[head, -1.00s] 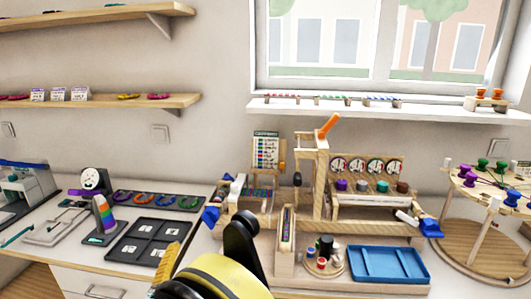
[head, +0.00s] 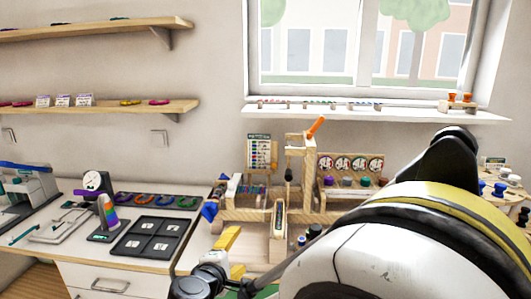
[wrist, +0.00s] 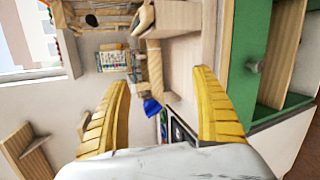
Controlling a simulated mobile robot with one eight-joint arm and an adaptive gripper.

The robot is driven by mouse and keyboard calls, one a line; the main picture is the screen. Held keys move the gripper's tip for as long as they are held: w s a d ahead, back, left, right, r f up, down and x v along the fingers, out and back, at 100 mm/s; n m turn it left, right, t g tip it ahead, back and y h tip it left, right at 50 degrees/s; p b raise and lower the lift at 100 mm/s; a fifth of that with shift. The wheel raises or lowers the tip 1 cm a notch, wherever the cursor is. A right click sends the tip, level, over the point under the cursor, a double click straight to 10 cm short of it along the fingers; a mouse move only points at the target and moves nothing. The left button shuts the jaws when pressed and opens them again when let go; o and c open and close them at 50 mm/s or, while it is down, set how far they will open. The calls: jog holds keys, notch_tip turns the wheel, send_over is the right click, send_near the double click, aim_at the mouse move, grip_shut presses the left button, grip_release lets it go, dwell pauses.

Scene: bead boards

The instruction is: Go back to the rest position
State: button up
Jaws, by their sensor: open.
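My gripper (head: 232,253) is at the lower middle of the head view, in front of the wooden bead apparatus, with its yellow fingers partly showing. In the wrist view my gripper (wrist: 162,80) shows two ridged yellow fingers set wide apart, with nothing held between them. The wrist view is turned on its side, and past the fingers it shows the wooden apparatus, a blue piece (wrist: 152,107) and the wall. My own yellow, white and black arm fills the lower right of the head view.
The wooden apparatus (head: 300,180) stands on the bench under the window. A black tray (head: 152,237) and an upright rainbow-coloured piece (head: 109,212) are on the left counter. Wall shelves (head: 130,106) hang at upper left. A green cabinet (wrist: 238,60) is at right in the wrist view.

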jog(key=s+d+r+m+g, duration=0.2)
jog(key=s+d+m, duration=0.2)
jog(key=d, duration=0.5)
jog(key=s+d+r+m+g, duration=0.1)
jog(key=s+d+m+g, duration=0.2)
jog(key=d, duration=0.7)
jog(key=s+d+m+y, duration=0.1)
jog(key=s+d+m, duration=0.1)
jog(key=s, duration=0.3)
jog(key=s+d+m+g+y, duration=0.1)
jog(key=s+d+m, duration=0.2)
jog(key=s, duration=0.3)
jog(key=s+d+f+m+y, duration=0.1)
jog(key=s+d+m, duration=0.1)
jog(key=s+m, duration=0.3)
jog(key=shift+s+d+g+y, duration=0.3)
jog(key=shift+s, duration=0.25)
jog(key=shift+f, duration=0.1)
